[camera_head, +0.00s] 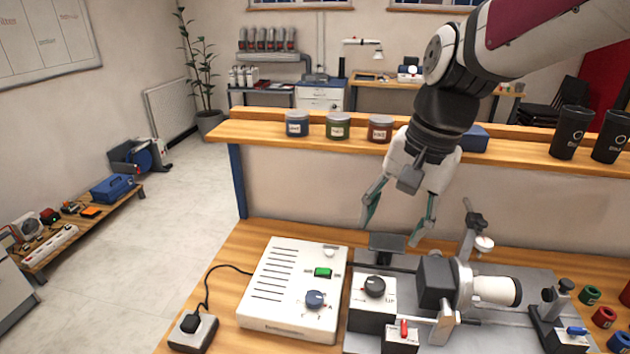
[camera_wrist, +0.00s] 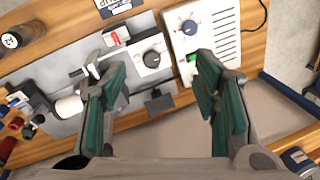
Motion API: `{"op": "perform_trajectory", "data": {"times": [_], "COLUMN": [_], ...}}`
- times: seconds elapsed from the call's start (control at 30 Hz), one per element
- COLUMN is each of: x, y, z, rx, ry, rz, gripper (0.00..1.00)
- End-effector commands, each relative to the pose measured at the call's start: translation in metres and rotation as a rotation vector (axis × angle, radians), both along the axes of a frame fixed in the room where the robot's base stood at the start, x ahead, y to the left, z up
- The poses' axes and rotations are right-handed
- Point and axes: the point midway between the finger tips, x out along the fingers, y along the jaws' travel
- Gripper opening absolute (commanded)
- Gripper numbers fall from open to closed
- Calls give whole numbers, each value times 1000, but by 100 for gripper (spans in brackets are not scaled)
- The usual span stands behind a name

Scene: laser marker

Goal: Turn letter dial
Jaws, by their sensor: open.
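A black knob dial (camera_head: 374,287) sits on a white-topped box on the grey machine plate; the wrist view shows it too (camera_wrist: 151,59). A blue knob dial (camera_head: 315,299) sits on the white control box (camera_head: 268,322), also in the wrist view (camera_wrist: 189,27). Markings surround both knobs but are too small to read, so I cannot tell which carries letters. My gripper (camera_head: 391,230) is open and empty, pointing down above the back of the machine plate, apart from both knobs. In the wrist view its green fingers (camera_wrist: 160,70) are spread wide.
A green switch (camera_head: 323,272) is beside the blue knob. A red lever (camera_head: 404,328) stands in front of the black knob. A clamp with a white cylinder (camera_head: 496,290) is to the right. Jars (camera_head: 338,126) and black cups (camera_head: 571,132) stand on the raised shelf behind.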

Motion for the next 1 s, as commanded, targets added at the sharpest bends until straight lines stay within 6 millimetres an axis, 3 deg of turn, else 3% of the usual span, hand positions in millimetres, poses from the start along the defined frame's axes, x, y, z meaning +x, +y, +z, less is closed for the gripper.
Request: {"op": "perform_trajectory", "data": {"times": [0.03,0.2,0.4,0.63,0.83,1.0], "x": [20,68,109,125,121,114], "y": [8,33,59,72,78,88], "z": [-20,-75,-135,-167,-182,-210], "rx": [18,73,114,130,131,130], "ry": [46,192,343,423,431,432], "rz": [-36,-179,-326,-406,-412,-411], "gripper": [55,55,55,55,55,55]}}
